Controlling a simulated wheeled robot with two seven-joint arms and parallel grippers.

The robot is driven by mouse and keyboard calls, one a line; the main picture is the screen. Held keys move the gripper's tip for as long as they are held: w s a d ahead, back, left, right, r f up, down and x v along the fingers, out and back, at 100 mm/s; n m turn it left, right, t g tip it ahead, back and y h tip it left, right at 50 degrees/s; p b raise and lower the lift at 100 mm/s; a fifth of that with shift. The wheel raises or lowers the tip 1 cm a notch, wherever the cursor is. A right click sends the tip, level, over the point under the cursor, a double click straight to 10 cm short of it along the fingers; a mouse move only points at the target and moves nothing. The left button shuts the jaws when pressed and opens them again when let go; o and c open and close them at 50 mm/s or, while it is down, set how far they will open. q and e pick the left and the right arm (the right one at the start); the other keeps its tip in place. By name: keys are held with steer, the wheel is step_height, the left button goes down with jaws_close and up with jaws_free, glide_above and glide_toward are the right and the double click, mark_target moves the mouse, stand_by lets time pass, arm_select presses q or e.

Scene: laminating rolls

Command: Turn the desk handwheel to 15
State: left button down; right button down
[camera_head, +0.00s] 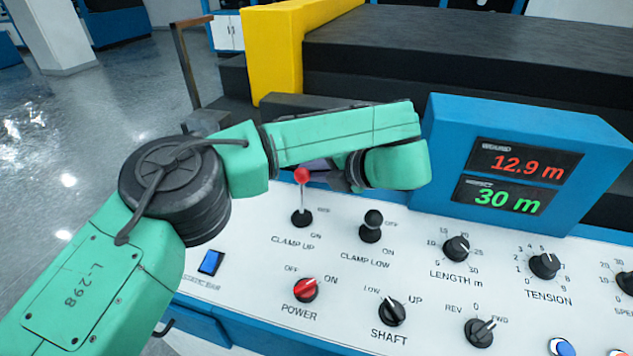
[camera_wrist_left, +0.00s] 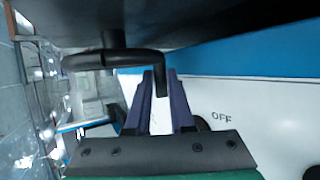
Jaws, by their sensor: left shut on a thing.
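The handwheel appears to be the black curved bar (camera_wrist_left: 105,60) in the left wrist view, hanging from a short dark post below a dark panel. Its bent end comes down between the two purple fingers of my left gripper (camera_wrist_left: 160,82), which is shut on it. In the head view my left gripper (camera_head: 335,176) is mostly hidden by my own wrist, behind the red-tipped CLAMP UP lever. The handwheel and any scale on it are hidden there by my arm. My right gripper is not in view.
The white desk panel carries the CLAMP UP lever (camera_head: 303,178), CLAMP LOW lever (camera_head: 373,218), LENGTH knob (camera_head: 456,248), red POWER knob (camera_head: 305,289) and SHAFT knob (camera_head: 391,311). The blue display box (camera_head: 440,165) reads 12.9 m in red and 30 m in green.

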arm_select(q)
steer(key=y+b, duration=0.1)
steer(key=a+f+t+y+b, duration=0.1)
steer(key=b, duration=0.1)
steer(key=shift+w+f+m, duration=0.1)
steer(key=shift+f+m, duration=0.1)
steer(key=shift+m, duration=0.2)
steer(key=shift+a+t+y+b, duration=0.2)
steer(key=shift+t+y+b, duration=0.1)
steer(key=shift+y+b, duration=0.4)
steer(key=c, duration=0.8)
jaws_free()
